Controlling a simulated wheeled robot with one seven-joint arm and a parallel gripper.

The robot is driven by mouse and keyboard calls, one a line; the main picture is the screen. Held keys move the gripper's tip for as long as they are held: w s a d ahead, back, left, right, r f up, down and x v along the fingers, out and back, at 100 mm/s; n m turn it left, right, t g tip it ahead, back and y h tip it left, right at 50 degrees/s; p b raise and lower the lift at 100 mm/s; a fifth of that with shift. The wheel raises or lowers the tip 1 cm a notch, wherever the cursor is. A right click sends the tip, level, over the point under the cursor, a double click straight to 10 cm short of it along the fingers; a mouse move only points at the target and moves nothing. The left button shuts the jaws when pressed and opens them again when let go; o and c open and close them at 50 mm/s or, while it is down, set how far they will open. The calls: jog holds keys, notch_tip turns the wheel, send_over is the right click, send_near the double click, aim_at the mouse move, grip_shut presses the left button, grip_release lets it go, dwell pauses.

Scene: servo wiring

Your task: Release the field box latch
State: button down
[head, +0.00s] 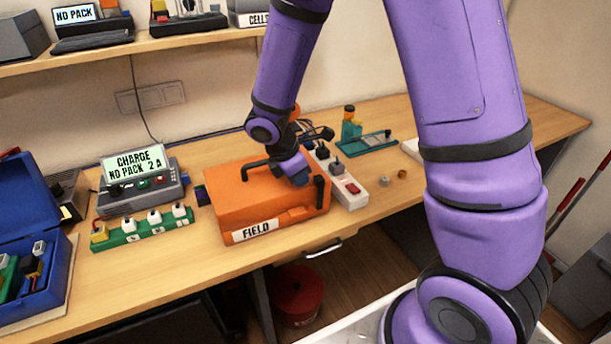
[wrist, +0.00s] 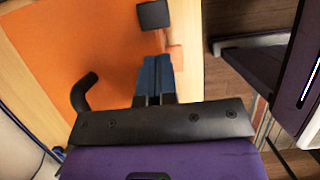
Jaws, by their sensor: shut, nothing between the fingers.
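The orange field box (head: 240,196) sits closed on the bench, with a white FIELD label (head: 255,231) on its front. A small orange latch piece (head: 296,214) is at the front edge, right of the label. It seems to show in the wrist view (wrist: 175,57) just beside my fingertips. My gripper (head: 300,180) has blue fingers, shut and empty, pointing down over the right part of the lid. In the wrist view the shut fingers (wrist: 157,62) overlap the orange lid near its front edge. I cannot tell whether they touch it. A black handle bar (wrist: 84,92) shows to their left.
A black bracket (head: 320,192) stands at the box's right end. A white power strip (head: 348,190) lies to the right. The charger (head: 143,185) and a green strip (head: 142,229) stand left, beside an open blue case (head: 50,285). A shelf hangs above.

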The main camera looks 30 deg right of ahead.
jog(key=shift+a+r, duration=0.1)
jog(key=shift+a, duration=0.85)
jog(key=v, duration=0.9)
jog(key=shift+r, duration=0.4)
jog(key=shift+d, duration=0.1)
jog(key=s+d+r+m+t+y, duration=0.1)
jog(key=s+d+r+m, duration=0.2)
jog(key=s+r+m, duration=0.25)
jog(key=s+d+r+m+t+y, duration=0.1)
jog(key=s+d+r+m, duration=0.3)
jog(key=r, duration=0.3)
jog(key=s+d+r+m+t+y, duration=0.1)
jog(key=s+r+m, duration=0.2)
jog(key=s, duration=0.3)
jog(key=s+d+r+m+t+y, duration=0.1)
jog(key=s+d+r+m+t, duration=0.1)
jog(key=s+m, duration=0.3)
jog(key=shift+s+r, duration=0.45)
jog(key=shift+s, duration=0.25)
jog(key=c, duration=1.8)
grip_release()
jog(key=shift+c, duration=0.2)
